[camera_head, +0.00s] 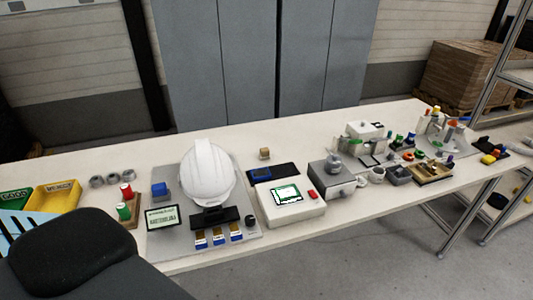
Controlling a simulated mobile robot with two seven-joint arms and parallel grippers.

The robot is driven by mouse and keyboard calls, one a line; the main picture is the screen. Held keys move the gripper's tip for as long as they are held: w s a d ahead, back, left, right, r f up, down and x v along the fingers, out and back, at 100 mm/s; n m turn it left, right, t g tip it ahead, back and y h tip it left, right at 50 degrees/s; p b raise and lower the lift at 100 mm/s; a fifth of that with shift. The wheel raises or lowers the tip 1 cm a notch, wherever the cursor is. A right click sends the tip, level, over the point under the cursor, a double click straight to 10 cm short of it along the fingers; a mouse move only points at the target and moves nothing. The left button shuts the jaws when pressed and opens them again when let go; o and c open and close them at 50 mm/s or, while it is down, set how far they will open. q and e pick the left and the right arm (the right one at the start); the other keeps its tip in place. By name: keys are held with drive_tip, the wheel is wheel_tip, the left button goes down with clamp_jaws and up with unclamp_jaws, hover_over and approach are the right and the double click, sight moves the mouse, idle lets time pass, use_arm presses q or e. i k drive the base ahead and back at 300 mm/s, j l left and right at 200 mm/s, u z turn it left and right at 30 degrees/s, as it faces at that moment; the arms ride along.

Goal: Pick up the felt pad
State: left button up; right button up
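I cannot single out the felt pad for certain. A dark flat pad (273,171) with a blue part at its left lies on the table behind a white box, to the right of the white helmet shell (208,172). I cannot tell whether it is felt. The helmet shell stands on a grey plate (240,237), with a black block (208,219) in front of it. Neither of my grippers shows in this view.
Several small parts crowd the right end. The back strip is mostly clear.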

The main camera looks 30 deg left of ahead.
sight(264, 154)
drive_tip(key=l+u, duration=0.35)
drive_tip(key=i+l+u, duration=0.1)
drive_tip(key=l+u, duration=0.65)
drive_tip(key=j, duration=0.1)
